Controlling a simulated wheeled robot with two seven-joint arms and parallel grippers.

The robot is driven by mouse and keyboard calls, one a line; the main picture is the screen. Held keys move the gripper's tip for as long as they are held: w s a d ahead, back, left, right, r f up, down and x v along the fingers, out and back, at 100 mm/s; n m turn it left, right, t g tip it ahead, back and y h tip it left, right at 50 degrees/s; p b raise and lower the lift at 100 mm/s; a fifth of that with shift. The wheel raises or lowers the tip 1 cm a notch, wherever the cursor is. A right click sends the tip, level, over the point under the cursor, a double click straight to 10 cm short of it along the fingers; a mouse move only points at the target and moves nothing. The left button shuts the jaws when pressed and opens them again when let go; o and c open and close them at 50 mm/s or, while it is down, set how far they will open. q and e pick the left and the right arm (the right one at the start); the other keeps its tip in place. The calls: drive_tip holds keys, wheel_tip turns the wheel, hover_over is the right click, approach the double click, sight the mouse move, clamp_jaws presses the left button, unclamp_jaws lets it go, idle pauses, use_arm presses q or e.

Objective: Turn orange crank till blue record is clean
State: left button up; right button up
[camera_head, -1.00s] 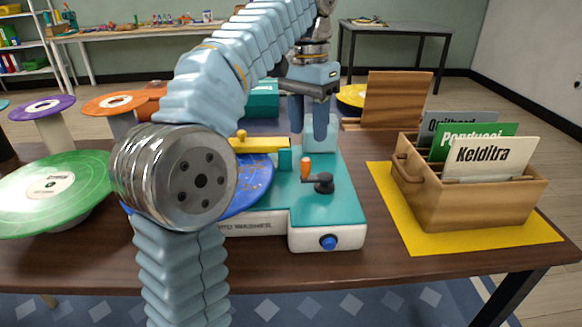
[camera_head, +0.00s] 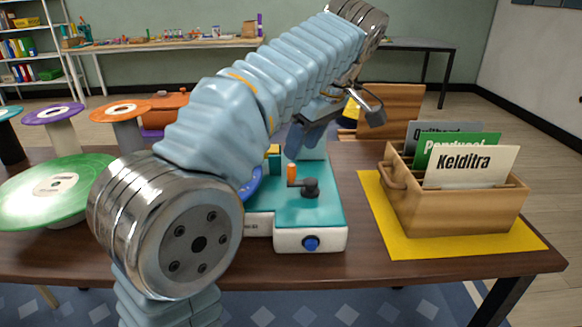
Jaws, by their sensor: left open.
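The washer (camera_head: 325,205) stands on the table with a teal top and white base. Its orange crank handle (camera_head: 291,173) stands upright, left of the black hub (camera_head: 310,187). The blue record (camera_head: 252,187) shows only as a sliver at its right edge; my left arm hides the rest, so its cleanness cannot be told. My left gripper (camera_head: 302,142) is tilted, open and empty. Its fingers appear just above the crank handle in the picture, apart from it. My right gripper is not in view.
A wooden crate (camera_head: 450,208) with record sleeves sits on a yellow mat (camera_head: 395,247) at right. A green record (camera_head: 85,185) lies at left, near purple (camera_head: 52,113) and orange (camera_head: 118,109) discs on stands. A blue knob (camera_head: 311,243) is on the washer's front.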

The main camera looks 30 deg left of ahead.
sight(292, 165)
use_arm(q)
drive_tip(key=x, duration=0.7)
drive_tip(key=shift+a+f, duration=0.1)
drive_tip(key=shift+f, duration=0.1)
drive_tip(key=shift+c, duration=0.2)
drive_tip(key=shift+b, duration=0.3)
clamp_jaws()
